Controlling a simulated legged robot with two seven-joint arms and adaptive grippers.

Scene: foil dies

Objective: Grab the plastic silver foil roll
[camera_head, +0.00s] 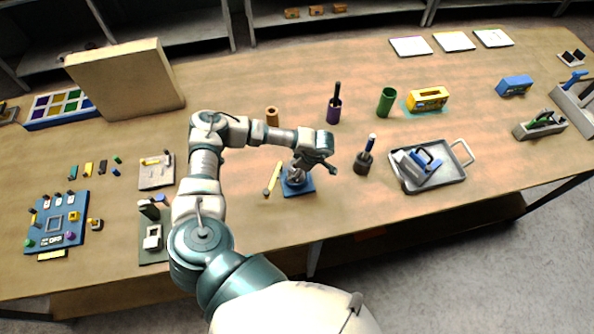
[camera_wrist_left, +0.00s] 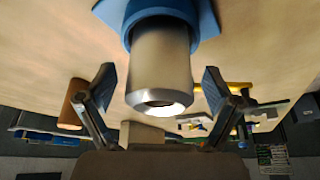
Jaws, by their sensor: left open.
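The silver foil roll (camera_wrist_left: 162,62) stands in a blue holder (camera_wrist_left: 205,18) and fills the middle of the left wrist view. In the head view the blue holder (camera_head: 297,187) sits near the table's front edge, with the roll (camera_head: 295,175) partly hidden under my left gripper (camera_head: 314,164). In the wrist view my left gripper (camera_wrist_left: 158,72) is open, with one finger on each side of the roll. Gaps show between the roll and both fingers, so it is not gripped. My right gripper is not in view.
A yellow stick (camera_head: 273,178) lies just left of the holder. A dark cup with a blue-handled tool (camera_head: 364,160) stands to the right, before a metal tray (camera_head: 440,178). A brown cylinder (camera_head: 272,116) stands behind my arm. Bare tabletop lies in front of the tray.

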